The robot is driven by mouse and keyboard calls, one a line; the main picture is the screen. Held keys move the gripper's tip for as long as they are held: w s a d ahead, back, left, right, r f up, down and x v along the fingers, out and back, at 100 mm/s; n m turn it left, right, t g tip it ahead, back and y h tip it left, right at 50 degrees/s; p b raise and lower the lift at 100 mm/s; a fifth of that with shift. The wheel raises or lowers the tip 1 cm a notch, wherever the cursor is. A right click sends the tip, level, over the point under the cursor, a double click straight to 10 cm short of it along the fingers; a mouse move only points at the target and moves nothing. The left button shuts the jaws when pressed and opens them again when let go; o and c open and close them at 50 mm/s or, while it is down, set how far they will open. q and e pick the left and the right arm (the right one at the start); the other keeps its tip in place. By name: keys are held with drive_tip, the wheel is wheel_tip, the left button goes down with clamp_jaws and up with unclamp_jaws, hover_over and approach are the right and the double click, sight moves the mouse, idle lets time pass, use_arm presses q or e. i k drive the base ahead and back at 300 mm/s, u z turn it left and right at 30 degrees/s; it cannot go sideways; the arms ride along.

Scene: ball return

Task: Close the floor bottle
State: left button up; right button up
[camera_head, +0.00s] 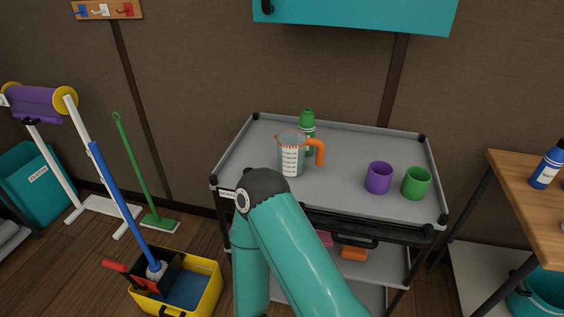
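A green bottle (307,118) stands upright on the grey cart top (345,145). It is partly hidden behind a clear measuring jug (291,158) with an orange handle and rim. The bottle's top looks green, but I cannot tell whether it is capped or open. A blue bottle (546,168) with a white label stands on the wooden table at the right edge. I cannot tell which bottle is the floor bottle. A bent teal arm of mine is in front of the cart. Neither gripper shows.
A purple cup (378,178) and a green cup (416,183) stand on the cart's right. A yellow mop bucket (205,296) stands on the floor at left. The wooden table (535,205) is at right. A teal cabinet (355,14) hangs above the cart.

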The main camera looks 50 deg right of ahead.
sight(307, 122)
drive_tip(key=z, duration=0.3)
drive_tip(key=i, duration=0.75)
drive_tip(key=z, duration=0.5)
drive_tip(key=k, duration=0.9)
drive_tip(key=z, duration=0.15)
drive_tip(key=i, duration=0.8)
drive_tip(key=z, duration=0.05)
